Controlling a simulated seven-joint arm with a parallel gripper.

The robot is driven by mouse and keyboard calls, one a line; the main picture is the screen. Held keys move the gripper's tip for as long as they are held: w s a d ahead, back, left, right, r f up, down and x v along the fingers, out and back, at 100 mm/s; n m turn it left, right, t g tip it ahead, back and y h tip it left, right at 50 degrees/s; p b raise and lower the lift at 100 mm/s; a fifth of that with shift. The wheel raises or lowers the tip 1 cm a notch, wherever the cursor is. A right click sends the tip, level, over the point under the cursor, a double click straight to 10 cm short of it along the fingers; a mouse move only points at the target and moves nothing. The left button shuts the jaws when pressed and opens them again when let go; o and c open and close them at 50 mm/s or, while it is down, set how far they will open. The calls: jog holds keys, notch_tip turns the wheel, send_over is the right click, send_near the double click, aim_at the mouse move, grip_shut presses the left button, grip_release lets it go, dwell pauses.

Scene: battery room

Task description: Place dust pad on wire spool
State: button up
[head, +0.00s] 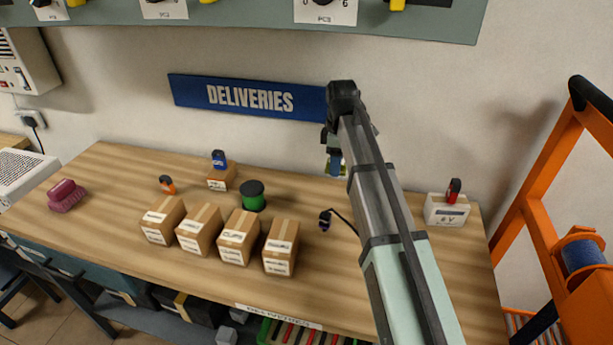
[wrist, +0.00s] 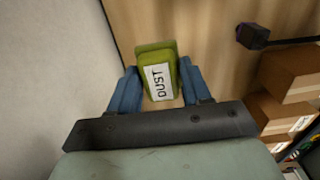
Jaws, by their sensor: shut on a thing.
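The dust pad (wrist: 157,70) is a yellow-green block with a white label reading DUST. It sits between the two blue fingers of my gripper (wrist: 158,82), which is shut on it. In the head view my gripper (head: 334,160) is above the back of the bench, below the sign's right end, and the pad is mostly hidden. A green spool with a black top (head: 252,196) stands on the bench to the left of my gripper, behind the boxes. A blue-wound spool (head: 582,252) also shows on the orange frame at the far right.
Several cartons (head: 239,237) stand in a row in front of the green spool. A small box with a blue item (head: 219,160) is behind it. A dark plug on a cable (head: 325,219) lies right of the cartons. A pink brush (head: 66,196) lies far left. A white box (head: 446,210) stands right.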

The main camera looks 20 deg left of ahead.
jog(key=s+a+r+n, duration=0.15)
jog(key=s+a, duration=0.25)
jog(key=a, duration=0.4)
jog(key=s+a+r+n, duration=0.1)
jog(key=s+a+r, duration=0.15)
jog(key=a, duration=0.55)
notch_tip(320, 180, up, 3)
jog(key=m, duration=0.3)
send_over(252, 187)
jog(key=shift+s+f, duration=0.1)
jog(key=shift+f, duration=4.6)
jog(key=shift+f, duration=0.15)
jog(key=o, duration=1)
notch_tip(252, 187, up, 12)
jog(key=shift+r, duration=0.15)
jog(key=shift+o, duration=0.2)
